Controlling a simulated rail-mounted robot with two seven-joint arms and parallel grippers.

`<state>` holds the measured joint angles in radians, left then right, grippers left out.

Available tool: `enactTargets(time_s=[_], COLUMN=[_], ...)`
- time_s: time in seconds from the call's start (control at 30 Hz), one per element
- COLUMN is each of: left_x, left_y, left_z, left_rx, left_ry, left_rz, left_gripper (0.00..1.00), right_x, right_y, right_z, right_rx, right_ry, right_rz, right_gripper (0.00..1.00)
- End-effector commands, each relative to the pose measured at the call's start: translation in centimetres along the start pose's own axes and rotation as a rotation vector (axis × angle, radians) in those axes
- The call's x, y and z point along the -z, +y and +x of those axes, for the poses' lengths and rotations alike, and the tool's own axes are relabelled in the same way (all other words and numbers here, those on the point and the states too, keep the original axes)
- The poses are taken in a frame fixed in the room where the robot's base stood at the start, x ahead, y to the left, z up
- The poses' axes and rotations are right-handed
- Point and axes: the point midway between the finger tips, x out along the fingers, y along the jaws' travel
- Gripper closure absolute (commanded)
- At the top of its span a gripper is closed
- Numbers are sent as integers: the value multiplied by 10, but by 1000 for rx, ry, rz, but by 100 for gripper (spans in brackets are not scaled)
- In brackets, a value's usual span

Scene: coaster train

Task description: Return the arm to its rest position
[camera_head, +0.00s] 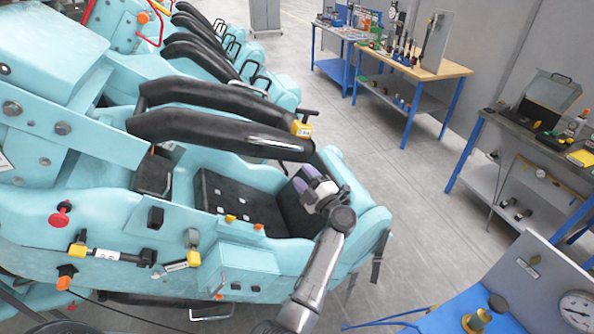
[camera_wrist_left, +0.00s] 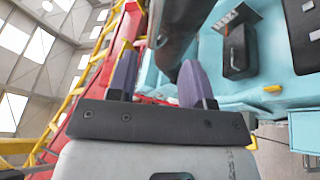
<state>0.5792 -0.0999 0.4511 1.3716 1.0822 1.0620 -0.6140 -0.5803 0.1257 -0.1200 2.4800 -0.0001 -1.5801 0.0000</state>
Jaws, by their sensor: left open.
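My left arm (camera_head: 320,262) reaches up from the bottom middle of the head view to the front seat of the turquoise coaster car. My left gripper (camera_head: 306,178), with purple fingers, is over the seat area, just below the end of a black restraint bar (camera_head: 215,128). In the left wrist view the gripper (camera_wrist_left: 157,78) shows two purple fingers spread apart, with nothing clearly held between them. A dark, rounded bar (camera_wrist_left: 176,30) passes beyond and above the fingers. Whether the fingers touch it, I cannot tell. My right gripper is not in view.
The turquoise car (camera_head: 110,205) fills the left, with several black restraint bars and a yellow-capped handle (camera_head: 301,128) near the gripper. A blue stand with a gauge (camera_head: 577,310) is at lower right. Workbenches (camera_head: 415,65) line the wall. Grey floor (camera_head: 400,190) between is clear.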

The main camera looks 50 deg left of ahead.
Motion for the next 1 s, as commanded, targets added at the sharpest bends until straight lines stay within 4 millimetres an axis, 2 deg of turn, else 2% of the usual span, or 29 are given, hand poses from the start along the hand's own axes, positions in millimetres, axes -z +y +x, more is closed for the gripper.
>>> enactTargets(time_s=[0.2,0.87,1.0], left_x=[0,0,-16], left_y=[0,0,12], left_z=[-9,-9,-10], left_rx=[0,0,-67], left_ry=[0,0,-105], left_rz=[0,-19,-94], left_gripper=[54,54,54], right_x=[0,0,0], right_y=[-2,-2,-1], right_z=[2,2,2], right_rx=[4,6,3], right_ry=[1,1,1], right_rz=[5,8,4], right_gripper=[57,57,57])
